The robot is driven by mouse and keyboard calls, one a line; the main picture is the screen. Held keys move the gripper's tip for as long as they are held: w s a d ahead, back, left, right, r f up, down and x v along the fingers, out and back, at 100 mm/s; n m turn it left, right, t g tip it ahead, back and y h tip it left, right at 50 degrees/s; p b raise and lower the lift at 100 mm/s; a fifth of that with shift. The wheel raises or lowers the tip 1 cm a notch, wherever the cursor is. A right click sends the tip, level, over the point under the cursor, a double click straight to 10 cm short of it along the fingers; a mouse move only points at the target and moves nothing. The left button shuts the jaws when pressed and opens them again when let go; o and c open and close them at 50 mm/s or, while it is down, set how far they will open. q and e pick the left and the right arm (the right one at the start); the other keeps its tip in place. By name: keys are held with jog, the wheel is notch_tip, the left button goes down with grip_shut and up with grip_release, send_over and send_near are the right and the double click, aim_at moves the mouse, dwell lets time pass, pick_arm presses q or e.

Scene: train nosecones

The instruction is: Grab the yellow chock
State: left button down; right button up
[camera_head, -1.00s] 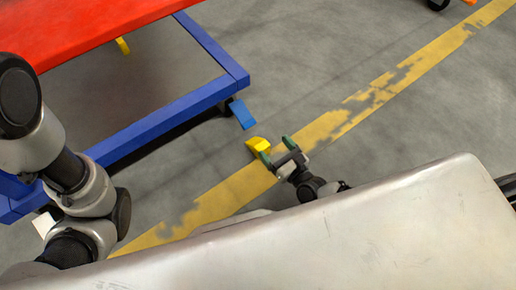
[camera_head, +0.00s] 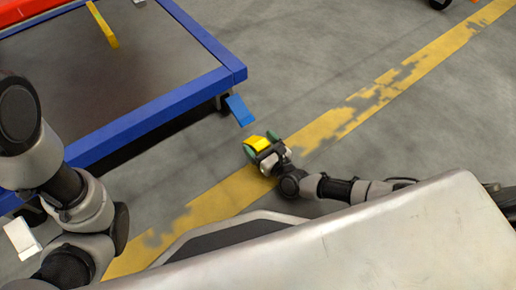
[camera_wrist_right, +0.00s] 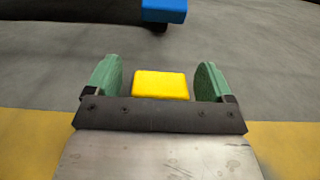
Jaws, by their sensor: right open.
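The yellow chock (camera_head: 257,143) lies on the grey floor beside the painted yellow line, near the corner of the blue-framed cart. My right gripper (camera_head: 261,142) is at the chock, with its green fingers on either side of it. In the right wrist view the chock (camera_wrist_right: 161,85) sits between the two open green fingers (camera_wrist_right: 160,80), with a gap on each side. The gripper's dark palm edge hides the near side of the chock. My left arm shows at the left in the head view, but its gripper is out of view.
The blue-framed cart (camera_head: 160,112) stands at the upper left. A white block (camera_head: 21,238) is at the far left.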

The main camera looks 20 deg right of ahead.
jog(key=shift+w+a, duration=0.1)
jog(key=shift+w, duration=0.15)
jog(key=c, duration=1.1)
jog(key=shift+r, duration=0.1)
